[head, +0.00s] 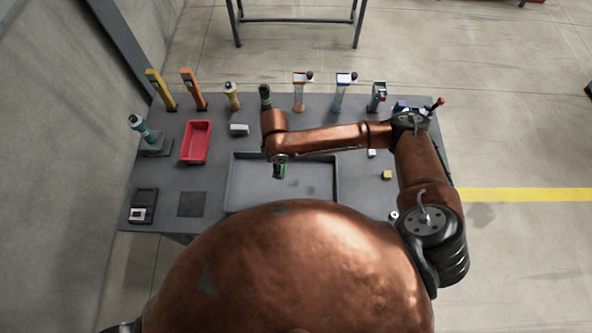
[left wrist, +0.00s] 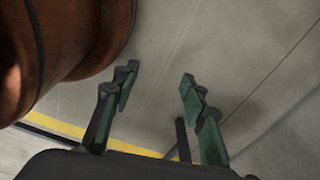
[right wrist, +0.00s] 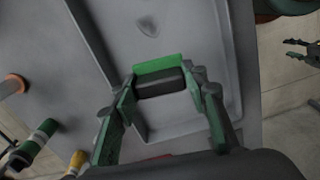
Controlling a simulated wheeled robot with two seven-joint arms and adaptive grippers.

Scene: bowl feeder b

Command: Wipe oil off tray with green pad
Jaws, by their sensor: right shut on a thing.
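The grey tray (head: 232,185) lies in the middle of the table, with faint dark oil spots (head: 296,187) on its floor. One spot (right wrist: 148,25) shows in the right wrist view beyond the pad. The green pad, a dark block with a green face (right wrist: 158,64), sits between the fingers of my right gripper (right wrist: 160,92), which is shut on it. In the head view this gripper (head: 279,171) is over the left-middle of the tray; whether the pad touches the floor I cannot tell. My left gripper (left wrist: 155,95) is open and empty, over bare floor, away from the table.
A red bin (head: 196,142) stands left of the tray, with a dark square mat (head: 191,204) nearer me. Bottles and tools line the table's back edge. A yellow block (head: 387,175) lies right of the tray. My right arm crosses above the table.

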